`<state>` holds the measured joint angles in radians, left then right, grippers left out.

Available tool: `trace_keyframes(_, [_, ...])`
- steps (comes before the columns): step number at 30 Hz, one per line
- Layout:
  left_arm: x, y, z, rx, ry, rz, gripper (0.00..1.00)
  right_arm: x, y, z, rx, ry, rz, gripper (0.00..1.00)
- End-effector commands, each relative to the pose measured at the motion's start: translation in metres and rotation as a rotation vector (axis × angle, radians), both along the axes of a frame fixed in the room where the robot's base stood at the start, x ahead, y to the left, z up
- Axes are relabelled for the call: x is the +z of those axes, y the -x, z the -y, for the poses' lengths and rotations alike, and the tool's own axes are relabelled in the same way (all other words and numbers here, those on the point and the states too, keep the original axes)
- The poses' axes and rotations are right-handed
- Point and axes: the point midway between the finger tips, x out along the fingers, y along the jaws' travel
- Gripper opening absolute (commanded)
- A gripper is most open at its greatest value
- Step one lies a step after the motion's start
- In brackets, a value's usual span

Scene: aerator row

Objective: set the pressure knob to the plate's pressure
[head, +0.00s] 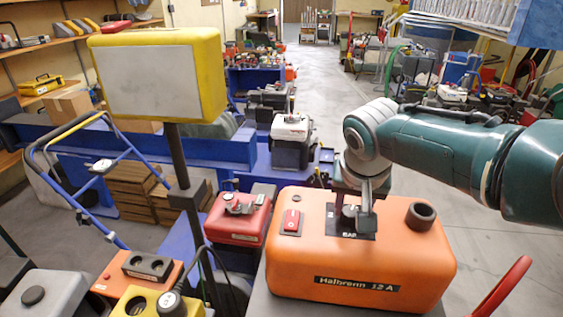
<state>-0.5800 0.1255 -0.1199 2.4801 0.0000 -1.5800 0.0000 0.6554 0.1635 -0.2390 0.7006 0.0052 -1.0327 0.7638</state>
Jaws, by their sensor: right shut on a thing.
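An orange machine (300,262) stands in the front middle. A black name plate (357,284) on its front reads what looks like "Halbrenn 12 A". On its top is a dark dial panel (338,222) with white lettering that seems to read "BAR", partly covered. My right gripper (359,217) comes in from the right and is shut on the dark pressure knob (348,213) over this panel. The knob is mostly hidden by the fingers, and I cannot read its setting. My left gripper is out of view.
A red rocker switch (291,220) and a black round port (421,216) sit on the orange machine's top. A yellow box with a blank grey face (150,83) stands on a post at the left. A red machine (238,222) stands close by. Open floor (325,75) lies behind.

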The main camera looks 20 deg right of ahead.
Motion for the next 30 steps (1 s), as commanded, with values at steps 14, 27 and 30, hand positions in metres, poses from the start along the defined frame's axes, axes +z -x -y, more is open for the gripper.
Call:
trace_keyframes(14, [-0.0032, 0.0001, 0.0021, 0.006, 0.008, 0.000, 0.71, -0.0001, -0.0006, -0.0006, -0.095, -0.001, 0.001, 0.00])
trace_keyframes(27, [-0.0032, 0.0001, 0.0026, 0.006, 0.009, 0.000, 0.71, -0.0003, -0.0003, -0.0003, -0.094, -0.001, 0.001, 0.59])
trace_keyframes(30, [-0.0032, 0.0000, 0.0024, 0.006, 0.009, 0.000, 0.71, -0.0003, -0.0003, -0.0002, -0.094, 0.000, 0.000, 0.70])
